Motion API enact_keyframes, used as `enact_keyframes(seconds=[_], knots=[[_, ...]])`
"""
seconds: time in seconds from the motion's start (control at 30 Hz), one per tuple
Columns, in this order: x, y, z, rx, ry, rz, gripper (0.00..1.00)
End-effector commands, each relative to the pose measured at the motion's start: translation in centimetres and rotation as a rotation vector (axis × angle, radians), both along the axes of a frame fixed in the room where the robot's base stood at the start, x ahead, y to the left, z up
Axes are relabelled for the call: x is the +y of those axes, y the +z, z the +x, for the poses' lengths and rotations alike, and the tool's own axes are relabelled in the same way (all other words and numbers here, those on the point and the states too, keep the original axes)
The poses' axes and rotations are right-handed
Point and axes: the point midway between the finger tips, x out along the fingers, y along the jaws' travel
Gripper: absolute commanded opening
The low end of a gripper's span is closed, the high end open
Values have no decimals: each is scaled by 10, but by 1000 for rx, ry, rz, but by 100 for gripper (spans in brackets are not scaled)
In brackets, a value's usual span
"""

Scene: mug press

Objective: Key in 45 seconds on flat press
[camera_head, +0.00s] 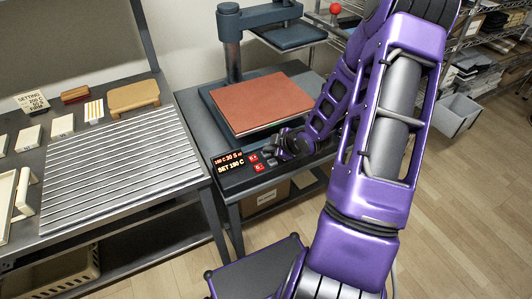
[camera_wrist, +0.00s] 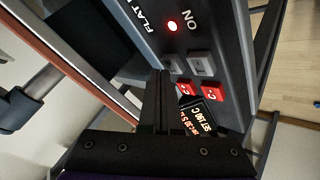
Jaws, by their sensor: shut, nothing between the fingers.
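The flat press (camera_head: 262,103) has a red-brown lower pad, and its control panel (camera_wrist: 235,75) is along its front edge. The display (camera_head: 229,162) has two lines; the upper seems to read 180 C 30 S, the lower SET 180 C. A red lamp (camera_wrist: 172,26) marked ON is lit. My gripper (camera_wrist: 164,76) is shut and empty, its tips close to the keys; contact cannot be told.
The upper platen (camera_head: 285,35) is swung away behind the pad. A ribbed metal table (camera_head: 120,165) stands at left with blocks, a wooden piece (camera_head: 134,96) and a setting card (camera_head: 32,102). A grey bin (camera_head: 452,115) is at right. Open floor lies in front.

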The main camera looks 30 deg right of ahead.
Motion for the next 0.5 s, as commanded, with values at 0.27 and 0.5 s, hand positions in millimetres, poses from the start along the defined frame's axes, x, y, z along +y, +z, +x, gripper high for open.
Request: enact_keyframes(seconds=[0.27, 0.5], knots=[[0, -3, 0, 0, 0, 0, 0], [0, -6, 0, 0, 0, 0, 0]])
